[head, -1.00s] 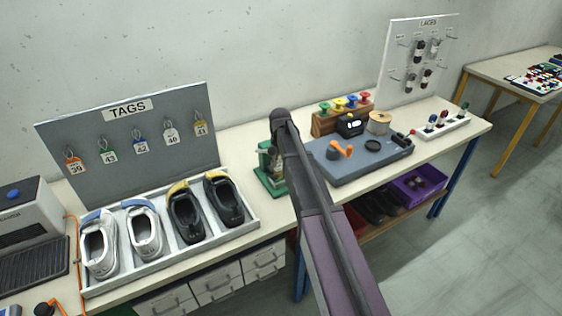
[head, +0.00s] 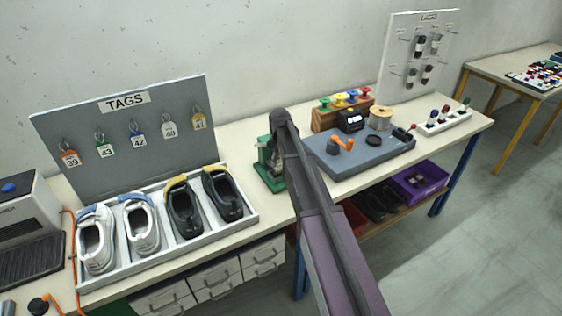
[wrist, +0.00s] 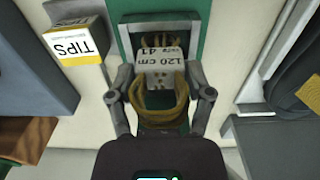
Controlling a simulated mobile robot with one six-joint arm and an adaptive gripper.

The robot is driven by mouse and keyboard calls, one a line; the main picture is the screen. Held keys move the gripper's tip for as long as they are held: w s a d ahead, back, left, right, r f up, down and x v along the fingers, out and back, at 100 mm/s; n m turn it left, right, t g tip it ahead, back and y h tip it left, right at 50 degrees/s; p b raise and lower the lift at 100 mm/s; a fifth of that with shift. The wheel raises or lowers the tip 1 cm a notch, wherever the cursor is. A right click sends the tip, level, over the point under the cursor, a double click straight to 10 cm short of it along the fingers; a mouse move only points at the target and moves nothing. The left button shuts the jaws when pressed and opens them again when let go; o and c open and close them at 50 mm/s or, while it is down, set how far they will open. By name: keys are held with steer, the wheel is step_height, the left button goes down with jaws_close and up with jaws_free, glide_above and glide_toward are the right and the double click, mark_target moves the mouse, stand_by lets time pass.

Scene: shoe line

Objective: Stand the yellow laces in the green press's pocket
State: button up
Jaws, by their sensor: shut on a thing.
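The yellow laces (wrist: 158,108), a coiled bundle with a white label reading 120 cm and 41, are between the fingers of my gripper (wrist: 160,98) in the wrist view. My gripper is shut on them. The green press (head: 268,168) stands on the bench in the head view, left of my arm, which partly covers it. In the wrist view its green body (wrist: 208,50) lies beyond and around the laces. The pocket is largely hidden by the label and laces, so I cannot tell whether their far end is inside it.
A TIPS box (wrist: 78,42) stands left of the press in the wrist view. A tray of shoes (head: 245,222) is left of the press in the head view. A blue-grey board (head: 340,165) with small tools lies to its right. A laces rack (head: 398,75) stands farther right.

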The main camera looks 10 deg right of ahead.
steer(key=shift+s+f, duration=0.1)
steer(key=o, duration=1)
steer(key=shift+f, duration=0.15)
steer(key=shift+r, duration=0.2)
steer(key=shift+s+d+r+p, duration=0.1)
steer(key=shift+s+r+p, duration=0.15)
steer(key=shift+r+p, duration=0.25)
steer(key=shift+s+d+r+m+p, duration=0.1)
steer(key=shift+s+r+m+p, duration=0.5)
steer(key=shift+s+r+p, duration=2.85)
steer(key=shift+s+a+r+m+p, duration=0.1)
steer(key=shift+s+r+m+p, duration=0.65)
steer(key=shift+s, duration=5.15)
steer(key=shift+s+d+r+m+p, duration=0.1)
steer(key=shift+s+r+m+p, duration=0.35)
steer(key=shift+s+r+p, duration=3.05)
